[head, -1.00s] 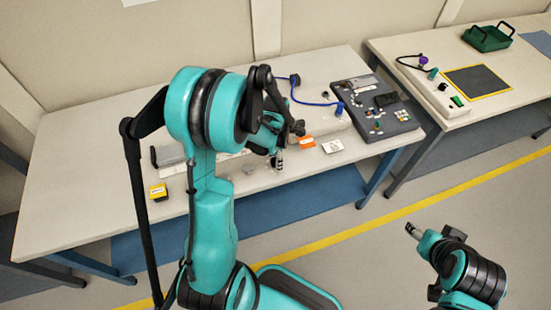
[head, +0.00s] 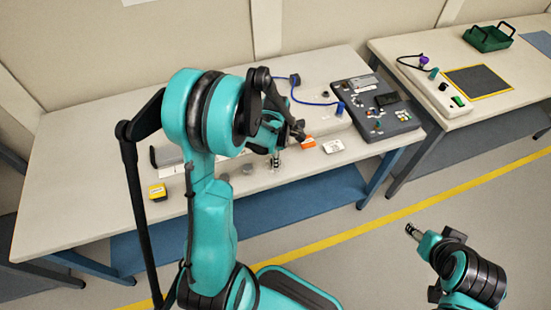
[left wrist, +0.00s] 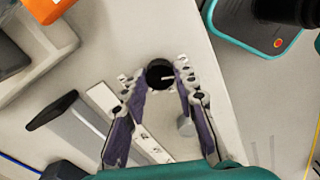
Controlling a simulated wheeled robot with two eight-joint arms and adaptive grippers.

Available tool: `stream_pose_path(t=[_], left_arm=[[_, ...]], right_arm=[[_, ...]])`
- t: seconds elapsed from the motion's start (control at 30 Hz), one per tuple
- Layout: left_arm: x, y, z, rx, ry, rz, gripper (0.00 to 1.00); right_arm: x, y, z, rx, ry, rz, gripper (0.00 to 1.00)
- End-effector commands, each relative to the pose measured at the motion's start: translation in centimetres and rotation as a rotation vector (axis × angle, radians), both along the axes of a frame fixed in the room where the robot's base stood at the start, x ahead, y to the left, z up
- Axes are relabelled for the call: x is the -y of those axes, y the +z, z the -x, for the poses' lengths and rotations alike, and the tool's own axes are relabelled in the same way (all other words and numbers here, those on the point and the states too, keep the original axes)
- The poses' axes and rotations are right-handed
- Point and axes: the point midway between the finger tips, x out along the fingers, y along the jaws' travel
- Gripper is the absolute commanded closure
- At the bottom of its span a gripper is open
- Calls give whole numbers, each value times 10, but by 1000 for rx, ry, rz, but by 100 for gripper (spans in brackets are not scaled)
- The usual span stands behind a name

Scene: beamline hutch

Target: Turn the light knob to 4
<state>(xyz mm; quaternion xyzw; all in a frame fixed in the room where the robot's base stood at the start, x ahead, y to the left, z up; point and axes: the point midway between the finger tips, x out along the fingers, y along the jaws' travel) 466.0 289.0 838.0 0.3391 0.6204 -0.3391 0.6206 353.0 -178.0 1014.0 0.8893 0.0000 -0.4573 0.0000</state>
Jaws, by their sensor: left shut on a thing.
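The light knob (left wrist: 159,72) is a round black knob in the left wrist view, with a white pointer line toward the right finger. Small white marks sit around it, too small to read. My left gripper (left wrist: 155,78) has one finger on each side of the knob and is shut on it. In the head view my left gripper (head: 276,160) is low at the bench's front part, and my arm hides the knob. My right gripper (head: 412,231) is over the floor, away from the bench; its jaw gap is too small to judge.
A dark panel (head: 356,94) with small parts lies on the right of the bench (head: 90,140). A yellow box (head: 158,192), an orange box (head: 307,141) and a white card (head: 333,146) lie near the front edge. A blue cable (head: 310,103) runs behind.

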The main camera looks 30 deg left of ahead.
Motion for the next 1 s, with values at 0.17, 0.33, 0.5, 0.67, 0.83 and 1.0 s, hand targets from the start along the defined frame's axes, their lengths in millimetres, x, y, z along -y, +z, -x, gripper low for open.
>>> stream_pose_path(t=[0.17, 0.33, 0.5, 0.67, 0.83, 1.0], left_arm=[[0, -1, 0, -1, -165, -1, 100], [0, -1, 0, 0, -327, -1, 100], [0, -1, 0, 0, -489, -1, 100], [0, -1, 0, 0, -640, -1, 100], [0, -1, 0, 0, -802, -1, 100], [0, 0, 0, 0, -964, -1, 100]], right_arm=[[0, -4, 0, 0, 0, 0, 45], [0, -7, 0, 0, 0, 0, 45], [0, -10, 0, 0, 0, 0, 45], [0, -12, 0, 0, 0, 0, 45], [0, -14, 0, 0, 0, 0, 45], [0, -15, 0, 0, 0, 0, 45]])
